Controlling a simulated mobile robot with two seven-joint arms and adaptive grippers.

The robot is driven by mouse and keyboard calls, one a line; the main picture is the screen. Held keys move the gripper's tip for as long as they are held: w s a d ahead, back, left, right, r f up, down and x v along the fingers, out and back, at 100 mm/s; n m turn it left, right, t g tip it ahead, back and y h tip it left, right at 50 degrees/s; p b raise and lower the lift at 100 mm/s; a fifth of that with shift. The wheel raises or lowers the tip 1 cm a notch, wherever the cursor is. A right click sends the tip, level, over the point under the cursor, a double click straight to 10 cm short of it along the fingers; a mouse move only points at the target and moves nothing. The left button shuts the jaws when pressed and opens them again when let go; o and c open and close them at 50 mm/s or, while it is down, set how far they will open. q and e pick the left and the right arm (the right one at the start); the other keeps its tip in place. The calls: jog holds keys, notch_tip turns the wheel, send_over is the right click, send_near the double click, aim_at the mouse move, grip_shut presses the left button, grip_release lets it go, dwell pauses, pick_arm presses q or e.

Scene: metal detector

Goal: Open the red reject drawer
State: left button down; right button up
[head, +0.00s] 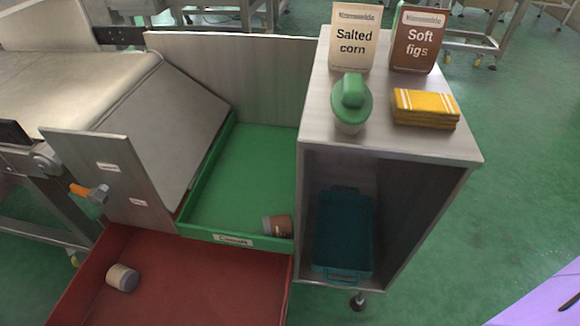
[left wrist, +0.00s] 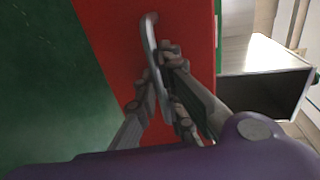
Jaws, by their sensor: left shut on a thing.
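The red reject drawer (head: 200,275) stands pulled out at the lower left in the head view, showing its open inside. A can with a pale band (head: 122,278) lies on its side in it. In the left wrist view the red drawer front (left wrist: 108,30) carries a grey bar handle (left wrist: 149,32). My left gripper (left wrist: 161,72) is shut on this handle, its fingers around the bar. The left gripper is outside the head view, and the drawer's near end is cut off there. My right gripper is in neither view.
A green tray (head: 240,175) with a brown can (head: 277,225) sits behind the drawer. A steel cabinet (head: 420,140) stands right, holding a teal crate (head: 343,235). A sloped chute (head: 170,120) is at left.

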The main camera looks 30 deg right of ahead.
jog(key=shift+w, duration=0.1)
pick_arm(q)
jog(key=c, duration=2.1)
grip_release()
jog(key=shift+s+a, duration=0.1)
jog(key=v, duration=1.1)
jog(key=shift+s+a+r, duration=0.15)
jog(key=shift+s+a, duration=0.1)
jog(key=shift+s, duration=0.05)
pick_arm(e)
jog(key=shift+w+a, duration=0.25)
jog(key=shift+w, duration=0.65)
